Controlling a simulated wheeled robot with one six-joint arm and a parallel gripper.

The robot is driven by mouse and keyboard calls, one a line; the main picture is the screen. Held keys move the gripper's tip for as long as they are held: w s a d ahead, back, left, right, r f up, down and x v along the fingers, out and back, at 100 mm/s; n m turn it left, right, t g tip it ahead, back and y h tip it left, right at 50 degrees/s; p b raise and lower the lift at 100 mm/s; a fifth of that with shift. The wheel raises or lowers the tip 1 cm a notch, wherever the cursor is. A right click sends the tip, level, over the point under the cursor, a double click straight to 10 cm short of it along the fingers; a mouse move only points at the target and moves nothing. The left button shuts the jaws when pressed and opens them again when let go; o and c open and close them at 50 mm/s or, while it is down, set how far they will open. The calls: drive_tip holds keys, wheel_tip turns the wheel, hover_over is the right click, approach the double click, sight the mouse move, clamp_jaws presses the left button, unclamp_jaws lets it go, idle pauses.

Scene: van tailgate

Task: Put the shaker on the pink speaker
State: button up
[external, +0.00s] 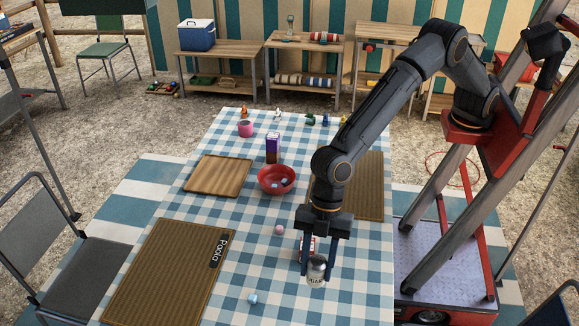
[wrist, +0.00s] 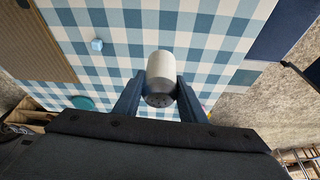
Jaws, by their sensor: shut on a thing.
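The pink speaker (external: 245,129) is a small round pink thing with a dark top, standing at the far left of the table, well away from my gripper. Nothing shows on top of it.
A pink ball (external: 280,229) and light-blue cube (external: 252,298) lie nearer. A red-and-white thing (external: 309,243) is partly hidden behind my gripper. Small figures line the far edge.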

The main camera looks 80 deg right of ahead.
drive_tip(key=w+d+r+m+t+h+b, duration=0.15)
drive_tip(key=w+d+m, duration=0.25)
drive_tip(key=w+d, duration=1.15)
drive_tip(key=w+d+r+m+t+b, duration=0.1)
drive_tip(key=w+d+m+b, duration=0.25)
drive_tip(key=w+d, duration=1.2)
drive_tip(key=w+d+r+m+t+b, duration=0.15)
drive_tip(key=w+d, duration=0.25)
drive_tip(key=d, duration=0.6)
drive_tip(key=w+d+m, duration=0.2)
drive_tip(key=w+d, duration=0.1)
drive_tip(key=d, duration=0.7)
drive_tip(key=m+h+b, duration=0.1)
drive_tip(key=m+h, duration=0.1)
drive_tip(key=m, duration=0.2)
hover_over(245, 123)
drive_tip(key=shift+f, duration=4.05)
drive_tip(key=shift+f+h, duration=0.1)
drive_tip(key=shift+h, duration=0.15)
